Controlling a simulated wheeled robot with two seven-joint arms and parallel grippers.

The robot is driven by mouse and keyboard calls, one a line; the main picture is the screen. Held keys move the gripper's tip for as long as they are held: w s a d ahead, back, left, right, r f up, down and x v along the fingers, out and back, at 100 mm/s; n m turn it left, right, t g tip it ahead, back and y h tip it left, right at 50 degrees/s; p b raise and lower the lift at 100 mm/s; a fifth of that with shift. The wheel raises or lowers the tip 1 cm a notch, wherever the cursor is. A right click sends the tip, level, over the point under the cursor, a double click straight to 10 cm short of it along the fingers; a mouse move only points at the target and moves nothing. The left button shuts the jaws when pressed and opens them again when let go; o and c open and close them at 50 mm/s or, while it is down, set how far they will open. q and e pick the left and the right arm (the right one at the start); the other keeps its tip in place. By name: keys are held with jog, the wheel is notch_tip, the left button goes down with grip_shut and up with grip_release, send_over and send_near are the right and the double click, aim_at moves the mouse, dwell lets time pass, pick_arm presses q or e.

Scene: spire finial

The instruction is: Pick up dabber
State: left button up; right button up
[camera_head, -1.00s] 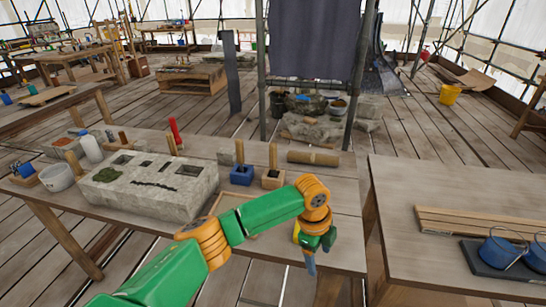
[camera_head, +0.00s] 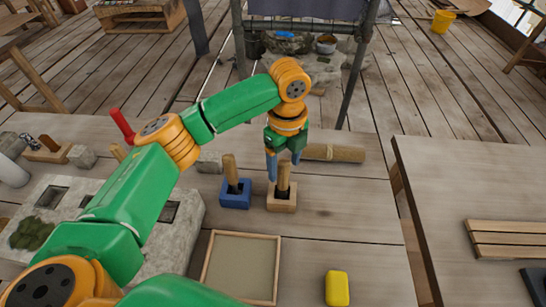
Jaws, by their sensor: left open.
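Two upright tools with wooden handles stand in small holders on the table. One tool (camera_head: 283,178) is in a tan wooden holder (camera_head: 282,205); the other (camera_head: 230,172) is in a blue holder (camera_head: 235,199). I cannot tell for certain which is the dabber. My left gripper (camera_head: 284,167) points down with its jaws open over the tan holder. Its fingers appear on either side of the upper handle there; whether they touch it I cannot tell. My right gripper is not in view.
A large grey stone block with square sockets (camera_head: 190,209) lies left, under my left arm. A shallow framed tray (camera_head: 241,264) and a yellow block (camera_head: 337,289) are nearer. A tan roll (camera_head: 334,153) lies just right of the gripper. A second table (camera_head: 450,190) stands right.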

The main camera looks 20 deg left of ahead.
aim_at(283, 180)
pick_arm(q)
jog(key=f, duration=0.1)
jog(key=f+p, duration=0.2)
jog(key=shift+s+d+f, duration=0.15)
jog(key=shift+s+f, duration=0.05)
jog(key=shift+s, duration=0.05)
jog(key=f, duration=0.3)
jog(key=shift+w, duration=0.2)
jog(key=shift+w+a+f, duration=0.1)
jog(key=shift+a+f, duration=0.05)
jog(key=shift+a, duration=0.05)
jog(key=c, duration=0.9)
grip_shut()
